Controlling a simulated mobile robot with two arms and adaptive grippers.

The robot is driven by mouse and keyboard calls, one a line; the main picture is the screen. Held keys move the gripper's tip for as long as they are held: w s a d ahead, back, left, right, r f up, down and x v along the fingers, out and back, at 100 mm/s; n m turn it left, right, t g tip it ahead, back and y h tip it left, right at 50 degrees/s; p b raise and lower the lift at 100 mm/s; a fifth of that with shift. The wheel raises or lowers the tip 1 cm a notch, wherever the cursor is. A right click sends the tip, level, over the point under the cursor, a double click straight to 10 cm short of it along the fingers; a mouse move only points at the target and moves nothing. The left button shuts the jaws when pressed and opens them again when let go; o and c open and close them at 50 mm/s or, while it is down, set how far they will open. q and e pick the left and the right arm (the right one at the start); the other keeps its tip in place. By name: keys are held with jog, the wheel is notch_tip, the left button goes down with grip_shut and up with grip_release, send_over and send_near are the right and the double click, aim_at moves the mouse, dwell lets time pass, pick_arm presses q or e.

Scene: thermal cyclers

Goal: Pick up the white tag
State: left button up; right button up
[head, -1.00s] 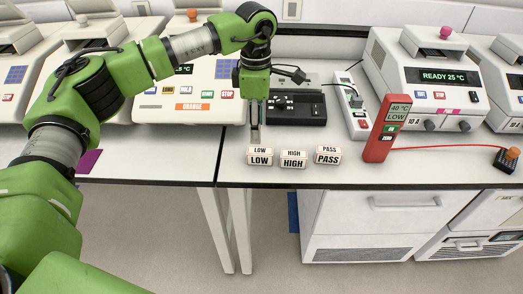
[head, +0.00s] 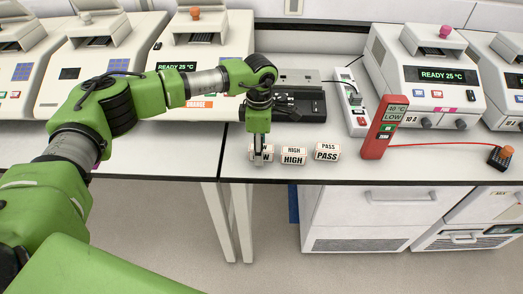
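Three white tags with black lettering and thin red edging stand in a row near the bench's front edge: the LOW tag (head: 268,155), the HIGH tag (head: 293,157) and the PASS tag (head: 327,152). My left gripper (head: 258,159) points down at the LOW tag. Its fingers cover the left and middle part of that tag and its lettering. I cannot tell whether the fingers are open or shut, or whether they touch the tag. My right gripper is not in view.
A red handheld meter reading 40 °C LOW (head: 383,128) stands right of the tags, its red cable running to a black block (head: 500,158). A black device (head: 300,104) and a white power strip (head: 352,105) lie behind. Thermal cyclers (head: 437,85) line the back.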

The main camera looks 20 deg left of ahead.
pick_arm(q)
jog(key=c, duration=1.2)
jog(key=shift+r, duration=0.15)
